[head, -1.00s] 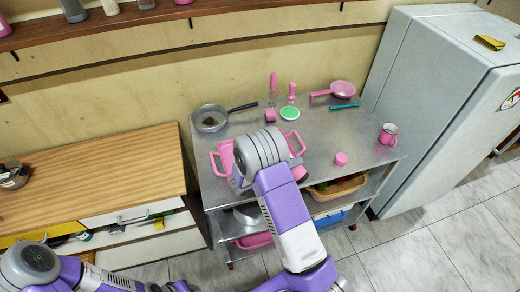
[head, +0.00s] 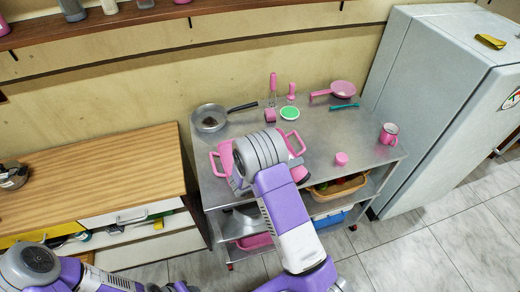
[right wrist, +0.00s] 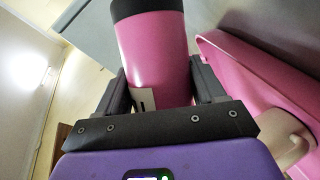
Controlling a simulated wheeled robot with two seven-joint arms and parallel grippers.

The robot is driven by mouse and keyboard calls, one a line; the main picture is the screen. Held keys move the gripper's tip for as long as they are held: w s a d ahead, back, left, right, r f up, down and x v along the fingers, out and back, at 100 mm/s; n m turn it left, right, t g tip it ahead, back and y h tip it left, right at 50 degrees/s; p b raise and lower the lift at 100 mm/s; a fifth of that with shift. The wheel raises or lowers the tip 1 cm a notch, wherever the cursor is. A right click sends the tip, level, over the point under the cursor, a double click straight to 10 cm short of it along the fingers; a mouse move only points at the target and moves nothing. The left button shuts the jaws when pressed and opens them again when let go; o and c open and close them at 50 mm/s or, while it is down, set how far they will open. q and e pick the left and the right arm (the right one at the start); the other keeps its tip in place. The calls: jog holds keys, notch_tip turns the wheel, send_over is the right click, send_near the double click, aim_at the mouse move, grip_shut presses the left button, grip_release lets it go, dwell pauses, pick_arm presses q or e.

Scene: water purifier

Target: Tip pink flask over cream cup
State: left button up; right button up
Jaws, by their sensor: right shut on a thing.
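In the right wrist view, the pink flask (right wrist: 152,50) with a black end stands between the two dark fingers of my right gripper (right wrist: 163,85), which is shut on it. The black end points away from the wrist. A cream rounded thing (right wrist: 286,138), probably the cream cup, is at the lower right, partly cut off, apart from the flask. In the head view my right wrist hides the gripper and the cup. A bit of pink (head: 300,173) beside the wrist may be the flask. My left arm shows at the bottom left; its gripper does not.
A pink tray with handles (head: 219,166) lies under my right wrist on the steel table (head: 325,130). It also shows in the wrist view (right wrist: 262,85). A pan (head: 209,118), pink mug (head: 389,134) and small pink pot (head: 341,159) stand around it. A fridge (head: 440,110) bounds the right.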

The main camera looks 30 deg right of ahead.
jog(key=shift+s, duration=0.1)
dwell(0.3)
jog(key=shift+s+d+r+n+g+h+b, duration=0.1)
jog(key=shift+s+n+g+h+b, duration=0.15)
jog(key=shift+n+h+b, duration=0.4)
dwell(1.2)
jog(key=shift+w+r+n+y+p, duration=0.1)
jog(key=shift+r+n+y+p, duration=0.15)
jog(key=shift+p, duration=0.3)
jog(key=shift+w+r+n+p, duration=0.35)
jog(key=shift+r+n+p, duration=0.3)
jog(key=shift+p, duration=0.65)
dwell(1.6)
